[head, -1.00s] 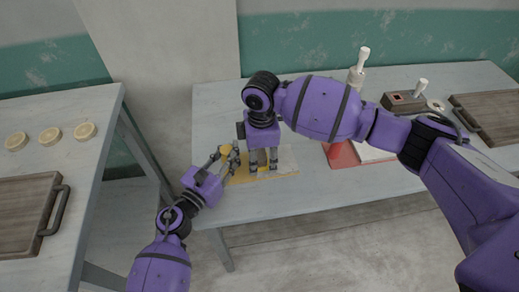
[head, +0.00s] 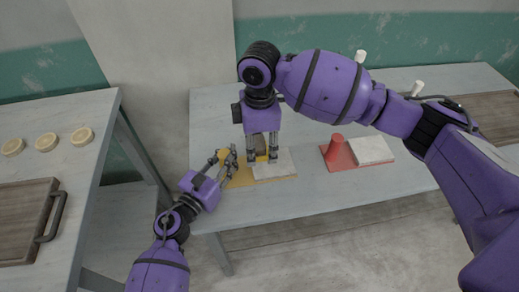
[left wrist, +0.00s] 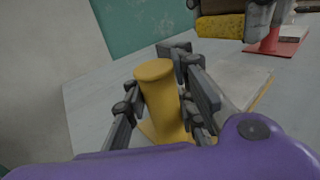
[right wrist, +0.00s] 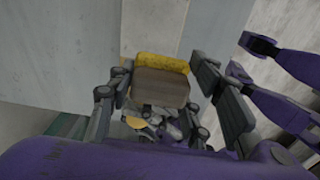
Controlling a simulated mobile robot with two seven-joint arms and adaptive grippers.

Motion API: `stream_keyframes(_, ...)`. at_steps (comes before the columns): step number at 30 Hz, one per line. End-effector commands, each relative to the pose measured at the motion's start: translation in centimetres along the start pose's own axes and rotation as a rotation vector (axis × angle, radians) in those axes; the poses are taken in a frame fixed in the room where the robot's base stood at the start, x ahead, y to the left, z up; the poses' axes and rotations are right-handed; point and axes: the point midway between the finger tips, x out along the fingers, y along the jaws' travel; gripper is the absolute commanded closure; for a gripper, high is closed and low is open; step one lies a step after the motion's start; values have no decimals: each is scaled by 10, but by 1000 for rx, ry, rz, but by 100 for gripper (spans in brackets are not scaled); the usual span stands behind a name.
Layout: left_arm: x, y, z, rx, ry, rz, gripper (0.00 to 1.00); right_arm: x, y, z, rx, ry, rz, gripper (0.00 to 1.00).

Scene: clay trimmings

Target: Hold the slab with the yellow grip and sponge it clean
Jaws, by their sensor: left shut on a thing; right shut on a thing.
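The yellow grip (left wrist: 160,95) is an upright knob on the yellow board (head: 236,181). My left gripper (head: 226,162) is shut around it, with a finger on each side in the left wrist view. The pale slab (head: 277,166) lies on that board, right of the grip; it also shows in the left wrist view (left wrist: 240,82). My right gripper (head: 263,152) is shut on the sponge (right wrist: 160,88), which has a brown back and a yellow side. The sponge is at the slab's far side, partly hidden by the fingers in the head view. I cannot tell whether it touches the slab.
A red board with a red grip (head: 337,148) and a pale slab (head: 372,150) stands to the right on the same table. White-handled items are behind my right arm. A side table at left holds several round discs (head: 46,142) and a wooden tray (head: 22,222).

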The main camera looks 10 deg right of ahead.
Motion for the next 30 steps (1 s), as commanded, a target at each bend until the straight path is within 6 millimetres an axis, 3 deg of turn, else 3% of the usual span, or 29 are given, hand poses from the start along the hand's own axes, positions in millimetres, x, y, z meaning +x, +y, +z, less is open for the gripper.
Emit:
stream_keyframes(13,0,0,0,0,0,0,100,-1,0,0,0,0,0,92)
stream_keyframes(14,0,0,0,0,0,0,80,-1,0,0,0,0,0,92)
stream_keyframes(20,0,0,0,0,0,0,54,-1,0,0,0,0,0,92)
stream_keyframes(30,-2,0,0,0,1,0,54,0,0,0,0,0,0,92)
